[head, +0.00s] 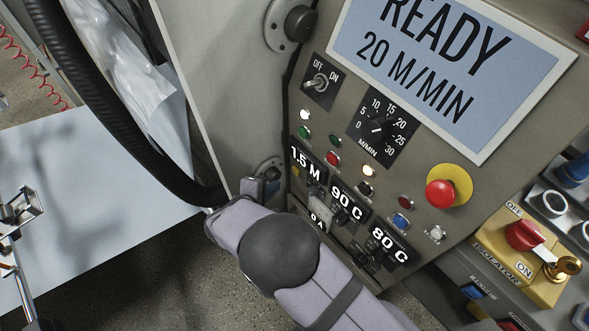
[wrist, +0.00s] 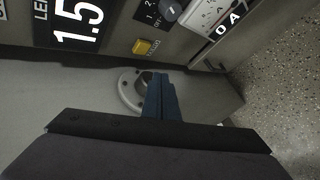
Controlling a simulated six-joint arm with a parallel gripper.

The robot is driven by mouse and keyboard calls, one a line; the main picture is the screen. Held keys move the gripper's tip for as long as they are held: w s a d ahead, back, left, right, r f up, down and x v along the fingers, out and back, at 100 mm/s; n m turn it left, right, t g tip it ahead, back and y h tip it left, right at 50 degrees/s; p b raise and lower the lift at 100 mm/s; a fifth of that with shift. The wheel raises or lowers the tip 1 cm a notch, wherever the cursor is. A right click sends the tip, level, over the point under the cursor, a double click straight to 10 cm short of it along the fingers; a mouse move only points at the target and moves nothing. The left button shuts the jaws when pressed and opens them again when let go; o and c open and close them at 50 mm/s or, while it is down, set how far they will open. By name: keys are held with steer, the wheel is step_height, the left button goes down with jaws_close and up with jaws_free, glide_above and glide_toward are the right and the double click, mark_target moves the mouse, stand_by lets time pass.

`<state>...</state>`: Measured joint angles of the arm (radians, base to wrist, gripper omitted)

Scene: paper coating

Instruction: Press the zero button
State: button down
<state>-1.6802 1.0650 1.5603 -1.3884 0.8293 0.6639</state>
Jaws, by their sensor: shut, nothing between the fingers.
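A small square yellow button (wrist: 143,47) sits on the grey panel in the wrist view, beside the 1.5 length display (wrist: 78,22). The small label next to it is too blurred to read for sure. In the head view, the yellow button (head: 297,171) shows as a small patch at the panel's left edge, below the 1.5 M display (head: 308,165). My gripper (wrist: 160,76) has blue fingers held together with nothing between them. In the wrist view its tips appear just below and right of the button, with a visible gap. In the head view, my gripper (head: 272,177) is left of the panel edge, partly hidden by my wrist.
A grey round fitting (wrist: 130,88) lies behind the fingers. A dial (wrist: 169,12) and a 0 A meter (wrist: 215,25) are close by. Further right are the 90 C display (head: 349,202), a red emergency button (head: 440,194) and the isolator switch (head: 525,236). A black hose (head: 100,110) curves at left.

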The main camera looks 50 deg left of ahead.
mark_target(296, 171)
steer(key=shift+w+b, duration=0.5)
steer(key=shift+w, duration=1.35)
steer(key=shift+w, duration=0.15)
stand_by(0.7)
steer(key=shift+w+b, duration=0.25)
steer(key=shift+b, duration=0.15)
steer(key=shift+w+b, duration=0.3)
steer(key=shift+w, duration=0.15)
stand_by(0.5)
steer(key=shift+s, duration=0.85)
steer(key=shift+s, duration=0.1)
